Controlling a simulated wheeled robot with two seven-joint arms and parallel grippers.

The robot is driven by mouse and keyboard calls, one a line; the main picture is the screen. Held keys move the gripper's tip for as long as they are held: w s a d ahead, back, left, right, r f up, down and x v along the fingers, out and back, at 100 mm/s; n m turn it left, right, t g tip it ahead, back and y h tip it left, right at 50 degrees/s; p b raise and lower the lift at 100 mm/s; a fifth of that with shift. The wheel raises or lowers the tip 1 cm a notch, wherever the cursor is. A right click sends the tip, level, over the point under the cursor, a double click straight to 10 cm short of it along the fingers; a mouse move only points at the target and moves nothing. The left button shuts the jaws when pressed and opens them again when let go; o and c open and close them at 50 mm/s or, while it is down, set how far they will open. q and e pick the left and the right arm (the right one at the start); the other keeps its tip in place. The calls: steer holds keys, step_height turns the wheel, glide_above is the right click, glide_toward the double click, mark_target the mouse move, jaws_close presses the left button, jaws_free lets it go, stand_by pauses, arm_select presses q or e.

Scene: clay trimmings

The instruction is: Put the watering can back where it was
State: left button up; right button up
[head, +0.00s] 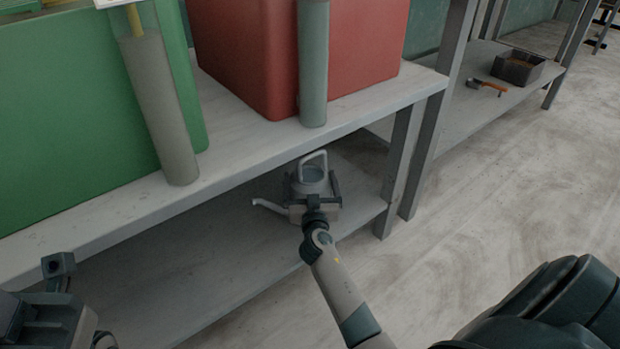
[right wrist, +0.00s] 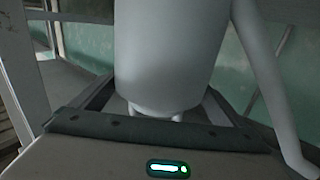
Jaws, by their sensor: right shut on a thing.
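The watering can (head: 312,174) is pale grey, with a loop handle on top and a spout pointing left. It is over the lower shelf (head: 200,270), under the tabletop. My right gripper (head: 313,190) is shut on its body, one finger on each side. In the right wrist view the can (right wrist: 172,55) fills the middle between the fingers and looks upright, with its spout running down the right side. I cannot tell whether its base touches the shelf. My left gripper (head: 45,318) is partly in view at the lower left, its fingers unclear.
The tabletop (head: 240,150) overhangs the can, bearing a green box (head: 80,110), a red box (head: 245,50) and two grey cylinders. A table leg (head: 400,160) stands right of the can. The lower shelf is clear to the left. Another shelf holds a dark box (head: 518,68) and an orange-handled tool (head: 486,86).

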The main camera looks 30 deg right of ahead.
steer(key=shift+f, duration=0.1)
stand_by(0.4)
steer(key=o, duration=1.7)
steer(key=shift+f, duration=0.2)
steer(key=shift+o, duration=0.2)
steer(key=shift+r, duration=0.15)
steer(key=p+v, duration=0.1)
steer(key=v, duration=1.1)
